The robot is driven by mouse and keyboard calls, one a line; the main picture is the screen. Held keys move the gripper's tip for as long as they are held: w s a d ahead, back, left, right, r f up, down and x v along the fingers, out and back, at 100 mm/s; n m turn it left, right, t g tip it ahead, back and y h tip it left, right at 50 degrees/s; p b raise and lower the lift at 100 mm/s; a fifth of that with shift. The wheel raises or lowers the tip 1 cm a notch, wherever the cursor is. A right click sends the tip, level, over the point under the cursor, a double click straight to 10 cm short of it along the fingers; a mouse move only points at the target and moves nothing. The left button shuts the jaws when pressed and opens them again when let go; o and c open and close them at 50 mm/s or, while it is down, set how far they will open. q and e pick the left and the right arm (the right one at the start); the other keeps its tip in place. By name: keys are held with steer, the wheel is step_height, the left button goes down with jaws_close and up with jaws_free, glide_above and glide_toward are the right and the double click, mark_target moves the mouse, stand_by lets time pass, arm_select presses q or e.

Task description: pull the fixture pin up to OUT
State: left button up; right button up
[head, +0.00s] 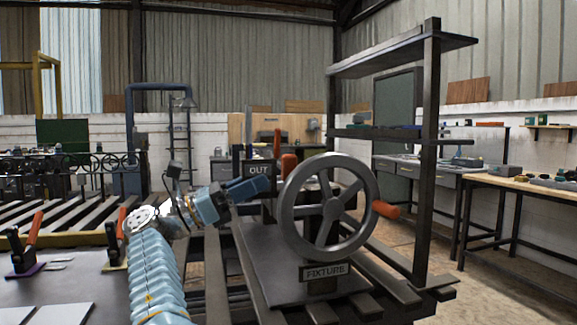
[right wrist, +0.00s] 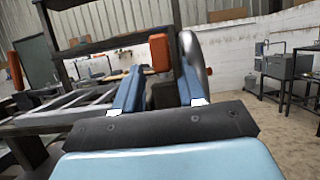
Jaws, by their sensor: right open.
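The hand wheel fixture stands on a dark base, with a FIXTURE plate (head: 325,271) at the front. An orange grip (head: 289,166), which looks like the pin's handle, stands upright behind the wheel's left rim. An OUT sign (head: 258,170) is just left of it. My right gripper (head: 262,186) is open and empty, its blue fingers pointing at the grip from the left. In the right wrist view an orange grip (right wrist: 160,52) shows between and beyond the two fingertips, with no contact visible. The pin's lower part is hidden. My left gripper is not in view.
The grey spoked wheel (head: 287,210) with an orange handle (head: 386,209) is close to the right of my gripper. A dark post and shelf frame (head: 428,150) rises behind it. Orange-handled clamps (head: 33,229) stand on the plate at left. Workbenches (head: 540,188) are at far right.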

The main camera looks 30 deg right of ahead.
mark_target(283, 169)
steer(key=x, duration=0.8)
steer(key=shift+s+d, duration=0.1)
jaws_close()
steer(key=shift+s, duration=0.1)
